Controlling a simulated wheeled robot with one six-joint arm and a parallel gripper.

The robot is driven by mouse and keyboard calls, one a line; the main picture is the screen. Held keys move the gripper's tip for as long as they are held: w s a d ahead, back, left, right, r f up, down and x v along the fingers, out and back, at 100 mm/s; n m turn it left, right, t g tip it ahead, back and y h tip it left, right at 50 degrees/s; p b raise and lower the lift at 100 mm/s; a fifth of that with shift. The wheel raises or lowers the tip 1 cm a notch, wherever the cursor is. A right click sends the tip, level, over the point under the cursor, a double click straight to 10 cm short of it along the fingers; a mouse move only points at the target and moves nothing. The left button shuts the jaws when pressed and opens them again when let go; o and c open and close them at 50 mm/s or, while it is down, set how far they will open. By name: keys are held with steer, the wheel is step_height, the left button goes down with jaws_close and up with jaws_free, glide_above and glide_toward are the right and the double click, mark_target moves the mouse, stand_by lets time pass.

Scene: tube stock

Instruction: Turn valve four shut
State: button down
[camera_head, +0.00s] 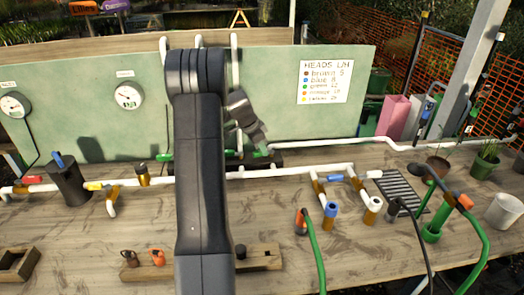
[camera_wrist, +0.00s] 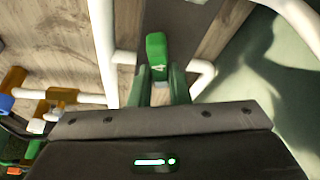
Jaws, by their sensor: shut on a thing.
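In the wrist view a green valve handle (camera_wrist: 157,48) with a pale mark that looks like a 4 stands between the fingers of my gripper (camera_wrist: 160,82). My gripper is shut on it. The handle's lower part is hidden by the fingers. A white pipe (camera_wrist: 104,40) runs close beside it, and another white pipe piece lies to its right. In the head view my own arm covers the middle of the bench and hides most of the gripper and the valve. A grey wrist part (camera_head: 245,115) shows right of the arm, near the green board.
The white pipe line (camera_head: 320,168) runs along the wooden bench (camera_head: 130,235). A red handle (camera_head: 28,180), a yellow handle (camera_head: 93,186) and a blue handle (camera_head: 335,178) sit along it. Green hoses rise at right. Gauges (camera_head: 128,94) and a heads chart (camera_head: 325,80) are on the board.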

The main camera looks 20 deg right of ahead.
steer(key=shift+w+f+m+g+b, duration=0.2)
steer(key=shift+w+m+g+b, duration=0.25)
steer(key=shift+m+b, duration=0.4)
steer(key=shift+w+r+m+g, duration=0.2)
steer(key=shift+r+m+g, duration=0.05)
steer(key=shift+m, duration=0.7)
steer(key=c, duration=1.4)
jaws_free()
steer(key=shift+o, duration=0.2)
steer(key=b+v, duration=0.1)
steer(key=v, duration=1.2)
steer(key=shift+r, duration=0.4)
steer(key=shift+f, duration=0.1)
